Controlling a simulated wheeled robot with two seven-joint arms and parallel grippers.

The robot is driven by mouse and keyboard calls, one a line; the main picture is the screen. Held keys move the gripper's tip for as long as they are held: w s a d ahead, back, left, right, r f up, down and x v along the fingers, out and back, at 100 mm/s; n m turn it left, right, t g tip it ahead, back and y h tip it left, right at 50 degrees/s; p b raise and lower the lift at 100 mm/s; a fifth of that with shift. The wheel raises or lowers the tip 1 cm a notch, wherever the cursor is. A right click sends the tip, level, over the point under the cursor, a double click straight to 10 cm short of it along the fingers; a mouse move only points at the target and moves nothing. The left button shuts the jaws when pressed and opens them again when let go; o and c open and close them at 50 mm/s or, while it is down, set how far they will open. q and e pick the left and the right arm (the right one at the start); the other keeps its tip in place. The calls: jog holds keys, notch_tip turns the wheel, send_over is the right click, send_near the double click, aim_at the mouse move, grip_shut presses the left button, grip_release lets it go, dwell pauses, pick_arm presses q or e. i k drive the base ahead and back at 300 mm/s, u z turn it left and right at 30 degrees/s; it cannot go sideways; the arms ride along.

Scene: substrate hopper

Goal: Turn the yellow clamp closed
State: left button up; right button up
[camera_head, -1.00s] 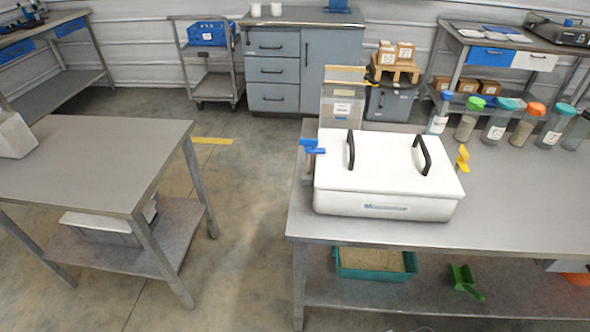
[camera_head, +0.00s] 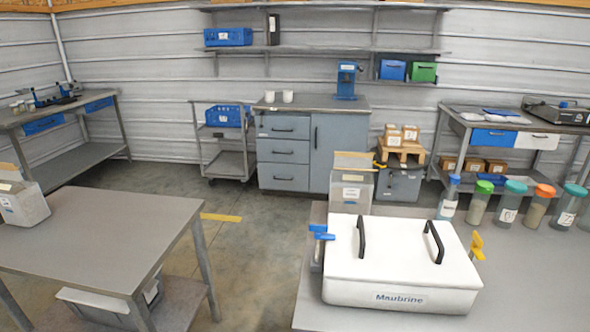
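The yellow clamp (camera_head: 477,246) sits at the right side of the white hopper box (camera_head: 400,297), near its back right corner. It looks tilted, and I cannot tell from here whether it is latched. A blue clamp (camera_head: 321,232) is on the left side of the same box. The box has a white lid (camera_head: 397,245) with two black handles and stands on the grey table at the lower right. Neither of my grippers shows in the head view.
Several bottles with coloured caps (camera_head: 514,200) stand along the table's back right. A clear container (camera_head: 352,186) stands behind the box. Another grey table (camera_head: 110,235) is at the left, with floor between the two. A cabinet (camera_head: 312,150) and cart stand behind.

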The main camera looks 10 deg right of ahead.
aim_at(477, 245)
jog(key=z, duration=2.15)
jog(key=i, duration=0.4)
jog(key=u, duration=1.25)
